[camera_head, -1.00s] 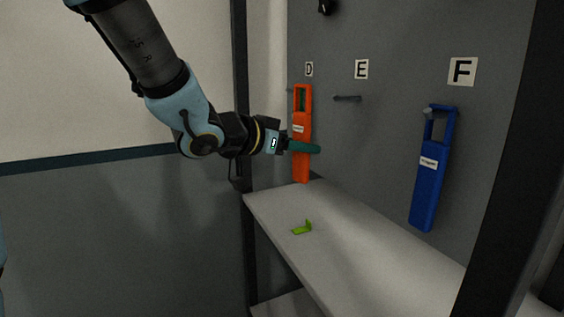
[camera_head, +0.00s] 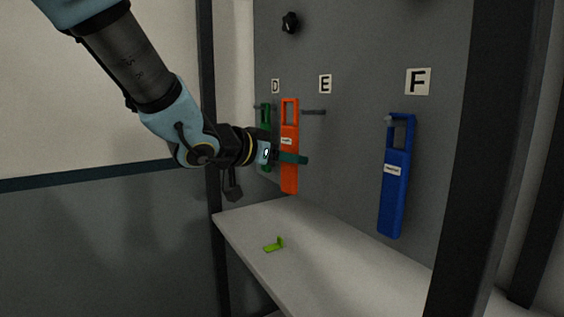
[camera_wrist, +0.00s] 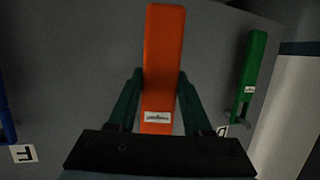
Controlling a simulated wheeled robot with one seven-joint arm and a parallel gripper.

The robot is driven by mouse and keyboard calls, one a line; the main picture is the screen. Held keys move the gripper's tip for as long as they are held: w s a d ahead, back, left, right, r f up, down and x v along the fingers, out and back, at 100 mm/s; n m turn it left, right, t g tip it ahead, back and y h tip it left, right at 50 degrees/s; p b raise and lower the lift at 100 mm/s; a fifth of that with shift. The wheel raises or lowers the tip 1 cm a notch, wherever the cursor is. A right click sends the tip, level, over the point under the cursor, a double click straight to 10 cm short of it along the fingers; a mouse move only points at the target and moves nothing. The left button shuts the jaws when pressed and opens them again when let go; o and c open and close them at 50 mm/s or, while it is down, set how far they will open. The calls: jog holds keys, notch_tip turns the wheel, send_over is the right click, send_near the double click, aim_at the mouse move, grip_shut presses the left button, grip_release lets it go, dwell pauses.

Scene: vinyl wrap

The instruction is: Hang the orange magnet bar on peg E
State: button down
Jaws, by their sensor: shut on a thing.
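The orange magnet bar (camera_head: 289,177) is upright in my gripper (camera_head: 304,159), with its slotted handle end at the top in the head view. In the wrist view the orange bar (camera_wrist: 163,60) lies between the two dark green fingers of my gripper (camera_wrist: 160,88), which are shut on it. Peg E (camera_head: 314,112) sticks out of the grey panel below the E label (camera_head: 325,84). In the head view the bar's handle is just left of the peg, at about the same height in the picture. I cannot tell its depth from the peg. Peg E is hidden in the wrist view.
A green bar (camera_head: 266,120) hangs under the D label (camera_head: 275,87), partly behind the orange bar and gripper. A blue bar (camera_head: 394,190) hangs under the F label (camera_head: 418,82). A light shelf (camera_head: 330,245) below carries a small lime-green piece (camera_head: 274,244). Dark posts (camera_head: 475,160) frame the panel.

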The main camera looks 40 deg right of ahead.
aim_at(321, 164)
jog(key=shift+s+d+f+b, duration=0.1)
jog(key=shift+d+b, duration=0.4)
jog(key=shift+d, duration=0.65)
jog(key=shift+s+d+f+b, duration=0.1)
jog(key=shift+d+b, duration=0.35)
jog(key=shift+d, duration=0.65)
jog(key=shift+d+f+b, duration=0.35)
jog(key=shift+d+f, duration=0.1)
jog(key=shift+d, duration=0.15)
jog(key=shift+f, duration=0.1)
jog(key=shift+c, duration=1.9)
grip_release()
jog(key=shift+o, duration=0.7)
jog(key=shift+s, duration=0.1)
jog(key=shift+f, duration=0.1)
jog(key=shift+s, duration=0.1)
jog(key=v, duration=1.1)
jog(key=shift+w, duration=0.4)
